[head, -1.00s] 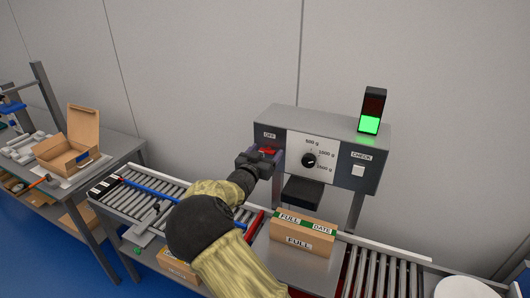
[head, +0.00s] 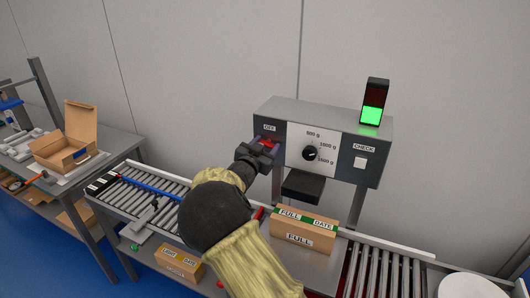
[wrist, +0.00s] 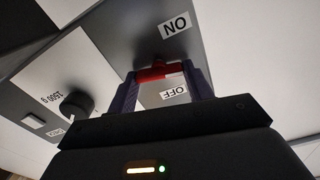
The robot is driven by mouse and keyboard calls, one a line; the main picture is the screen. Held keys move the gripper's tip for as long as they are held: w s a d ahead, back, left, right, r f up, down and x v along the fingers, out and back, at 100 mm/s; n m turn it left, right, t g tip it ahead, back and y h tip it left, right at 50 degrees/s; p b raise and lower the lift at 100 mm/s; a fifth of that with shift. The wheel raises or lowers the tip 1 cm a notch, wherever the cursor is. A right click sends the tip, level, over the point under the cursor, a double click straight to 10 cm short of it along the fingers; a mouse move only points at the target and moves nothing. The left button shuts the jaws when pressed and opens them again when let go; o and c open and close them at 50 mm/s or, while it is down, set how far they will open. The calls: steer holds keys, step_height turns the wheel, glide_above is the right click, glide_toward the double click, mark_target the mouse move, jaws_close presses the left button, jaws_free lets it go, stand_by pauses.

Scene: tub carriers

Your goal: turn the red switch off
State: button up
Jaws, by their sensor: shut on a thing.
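The red switch (head: 267,143) is on the left part of the grey control panel (head: 330,112), under an OFF label. In the wrist view the red switch (wrist: 160,72) lies crosswise between the two purple fingers, with ON and OFF labels, upside down, on either side of it. My gripper (head: 262,147) is at the panel front and shut on the red switch; the wrist view also shows my gripper (wrist: 163,80). My fingers partly cover the switch in the head view. I cannot tell exactly which way the switch is set.
A black knob (head: 310,153) and a white CHECK button (head: 360,162) sit right of the switch. A green lamp (head: 372,115) glows on top of the panel. A carton (head: 304,236) stands on the conveyor below. A side table (head: 110,150) with an open box is at left.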

steer(key=m+b, duration=0.1)
steer(key=b, duration=0.1)
steer(key=m+b, duration=0.2)
steer(key=b, duration=0.1)
steer(key=shift+d+f+m, duration=0.1)
steer(key=shift+f+m, duration=0.2)
steer(key=m+b, duration=1.2)
steer(key=b, duration=0.2)
steer(key=shift+d, duration=0.1)
steer(key=o, duration=1)
steer(key=shift+s, duration=0.15)
steer(key=b+v, duration=0.3)
steer(key=v, duration=1.4)
steer(key=shift+s+r, duration=0.1)
